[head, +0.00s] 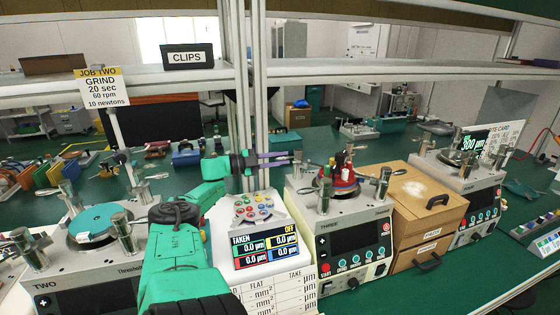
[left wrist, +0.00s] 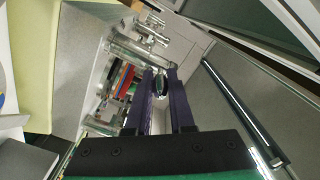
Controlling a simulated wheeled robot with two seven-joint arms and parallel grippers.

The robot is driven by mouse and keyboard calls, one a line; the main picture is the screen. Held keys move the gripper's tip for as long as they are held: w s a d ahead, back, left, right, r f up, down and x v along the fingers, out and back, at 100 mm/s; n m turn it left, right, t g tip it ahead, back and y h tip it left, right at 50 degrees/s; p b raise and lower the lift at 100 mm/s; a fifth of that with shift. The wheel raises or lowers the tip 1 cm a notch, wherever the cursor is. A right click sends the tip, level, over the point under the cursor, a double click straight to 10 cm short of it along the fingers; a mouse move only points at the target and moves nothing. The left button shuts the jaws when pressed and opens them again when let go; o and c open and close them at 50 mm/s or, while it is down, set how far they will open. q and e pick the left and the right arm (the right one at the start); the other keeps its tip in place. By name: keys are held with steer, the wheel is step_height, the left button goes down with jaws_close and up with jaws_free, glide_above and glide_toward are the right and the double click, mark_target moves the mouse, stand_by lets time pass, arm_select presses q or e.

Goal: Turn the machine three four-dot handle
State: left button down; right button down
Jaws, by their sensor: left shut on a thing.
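Machine three (head: 348,228) is a grey bench unit with a dark front panel, right of centre in the head view. Upright metal posts with lever handles, such as the right rear handle (head: 398,172), stand on its top around red and dark parts. Any dots marking the handles are too small to make out. My left gripper (head: 293,157) reaches over the machine's left rear side, its purple fingers pointing right. In the left wrist view its fingers (left wrist: 160,85) are shut on a shiny metal handle end (left wrist: 160,83). My right gripper is not in view.
A cardboard box (head: 428,205) stands close against the right of machine three. A readout (head: 265,247) with a button pad stands to its left, and machine two (head: 85,270) is further left. A shelf with its upright (head: 257,100) rises behind my gripper.

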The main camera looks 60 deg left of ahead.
arm_select(q)
steer(key=c, duration=0.8)
jaws_free()
steer(key=shift+d+r, duration=0.1)
steer(key=shift+r, duration=0.05)
steer(key=shift+r+p, duration=0.3)
steer(key=shift+r, duration=0.1)
step_height(320, 180, up, 7)
steer(key=p, duration=0.3)
steer(key=shift+w+r, duration=0.1)
step_height(320, 180, up, 12)
steer(key=shift+r, duration=0.1)
